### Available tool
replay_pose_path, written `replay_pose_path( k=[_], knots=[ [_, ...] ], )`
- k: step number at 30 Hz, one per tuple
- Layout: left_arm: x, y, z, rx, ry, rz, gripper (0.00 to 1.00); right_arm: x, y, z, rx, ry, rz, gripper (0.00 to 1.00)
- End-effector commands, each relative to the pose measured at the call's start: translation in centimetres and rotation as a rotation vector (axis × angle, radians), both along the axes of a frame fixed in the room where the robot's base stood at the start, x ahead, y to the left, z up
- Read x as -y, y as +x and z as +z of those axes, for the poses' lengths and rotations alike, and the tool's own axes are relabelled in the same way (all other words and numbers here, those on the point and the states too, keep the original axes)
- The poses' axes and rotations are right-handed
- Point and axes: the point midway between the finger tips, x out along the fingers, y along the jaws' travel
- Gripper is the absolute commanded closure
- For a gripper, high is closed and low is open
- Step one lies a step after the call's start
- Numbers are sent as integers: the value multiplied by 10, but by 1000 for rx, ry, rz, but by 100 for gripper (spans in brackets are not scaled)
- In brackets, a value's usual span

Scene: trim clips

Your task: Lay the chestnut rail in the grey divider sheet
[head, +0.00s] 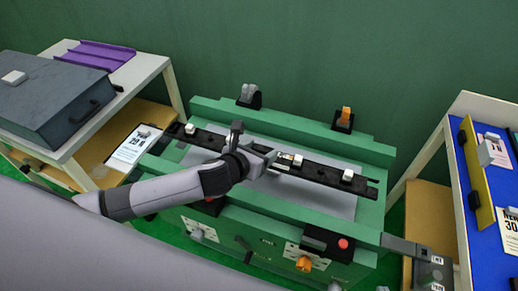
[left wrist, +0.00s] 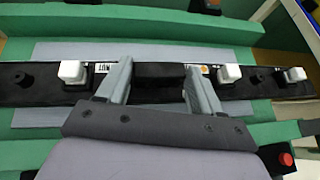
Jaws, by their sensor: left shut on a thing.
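The dark, nearly black rail (head: 320,172) spans the green bench from left to right, with white clips on it and a small label. In the left wrist view the rail (left wrist: 158,74) shows a label whose visible letters read "NUT". My left gripper (head: 269,157) is shut on the rail's middle, and its two fingers (left wrist: 160,88) straddle a raised black block. A flat grey sheet (head: 341,204) lies on the bench under the rail. I cannot tell whether the rail touches it. My right gripper is not in view.
Green bars (head: 300,123) edge the bench, with a grey clip (head: 249,95) and an orange clip (head: 345,116) on dark holders behind. A left table holds a grey case (head: 50,100) and a purple tray (head: 97,55). A blue-topped table (head: 480,220) stands right.

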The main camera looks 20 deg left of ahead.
Motion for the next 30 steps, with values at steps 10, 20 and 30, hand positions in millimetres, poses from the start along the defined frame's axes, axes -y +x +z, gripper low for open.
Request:
replay_pose_path(
  k=[10, 20, 30],
  knots=[
    [1, 0, -46, 0, 0, -2, 76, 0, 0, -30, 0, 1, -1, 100],
    [1, 0, -83, 2, -1, -2, 76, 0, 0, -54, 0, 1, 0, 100],
    [1, 0, -97, 2, -1, -2, 76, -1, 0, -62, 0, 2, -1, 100]
  ],
)
